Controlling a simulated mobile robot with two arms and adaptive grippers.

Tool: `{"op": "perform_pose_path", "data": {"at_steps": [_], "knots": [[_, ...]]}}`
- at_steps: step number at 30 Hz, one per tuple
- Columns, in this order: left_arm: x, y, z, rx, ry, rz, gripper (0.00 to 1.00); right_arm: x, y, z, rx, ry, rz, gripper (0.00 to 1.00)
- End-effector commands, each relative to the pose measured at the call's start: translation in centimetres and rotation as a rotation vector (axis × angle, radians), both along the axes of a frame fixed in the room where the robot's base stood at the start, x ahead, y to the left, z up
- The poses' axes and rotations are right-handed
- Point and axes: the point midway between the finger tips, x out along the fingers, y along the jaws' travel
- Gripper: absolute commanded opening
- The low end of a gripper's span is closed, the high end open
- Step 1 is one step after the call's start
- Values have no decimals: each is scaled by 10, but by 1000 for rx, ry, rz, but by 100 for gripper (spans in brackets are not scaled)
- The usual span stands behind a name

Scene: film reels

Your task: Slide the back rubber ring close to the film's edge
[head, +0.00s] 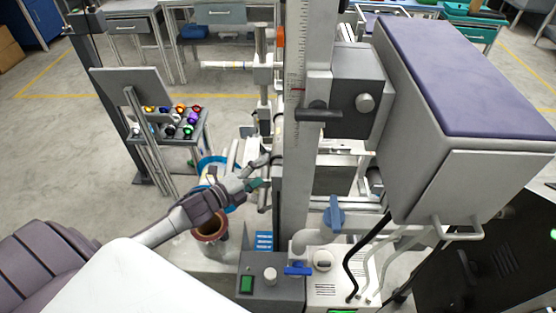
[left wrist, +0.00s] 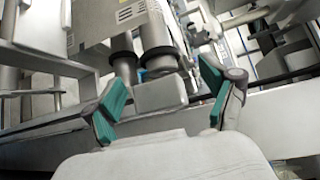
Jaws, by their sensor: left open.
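My left gripper (head: 262,172) reaches in from the left, beside the tall grey column of the machine. In the left wrist view the gripper (left wrist: 160,88) is open, with its teal pads spread apart and nothing between them. Two dark rings sit around pale cylinders beyond the fingers: one ring (left wrist: 122,56) at left and one ring (left wrist: 158,62) at right. They look like the rubber rings, but I cannot tell which is the back one. Both are apart from the pads. I cannot make out the film's edge. My right gripper is not in view.
A large grey box with a purple top (head: 468,60) fills the right side. A control box with a green button (head: 246,284) and a blue-handled valve (head: 334,215) stand low in front. A brown-rimmed pot (head: 209,232) is under my left arm. A rack of coloured knobs (head: 180,125) stands at left.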

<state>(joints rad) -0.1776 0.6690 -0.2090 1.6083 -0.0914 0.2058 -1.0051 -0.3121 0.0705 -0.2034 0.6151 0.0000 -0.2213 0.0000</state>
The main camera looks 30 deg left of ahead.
Motion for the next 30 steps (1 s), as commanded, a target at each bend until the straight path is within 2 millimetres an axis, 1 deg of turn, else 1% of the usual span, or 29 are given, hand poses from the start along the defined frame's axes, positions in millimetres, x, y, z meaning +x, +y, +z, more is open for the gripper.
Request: {"op": "perform_pose_path", "data": {"at_steps": [1,3,6,9,12,15,23,26,30], "knots": [[12,-3,2,0,-4,0,84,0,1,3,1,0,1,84],[25,-8,-1,-1,-2,2,84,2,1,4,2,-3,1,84],[41,-14,-3,-2,0,1,84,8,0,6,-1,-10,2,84],[53,-18,-6,-3,1,1,84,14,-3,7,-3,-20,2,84],[61,-21,-7,-2,2,1,84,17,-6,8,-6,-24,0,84],[65,-22,-8,-2,2,0,84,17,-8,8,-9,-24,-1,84],[65,-22,-9,-1,3,0,84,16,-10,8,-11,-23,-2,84],[65,-22,-9,-1,3,0,69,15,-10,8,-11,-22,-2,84],[65,-22,-8,-1,2,1,46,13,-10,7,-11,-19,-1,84]]}}
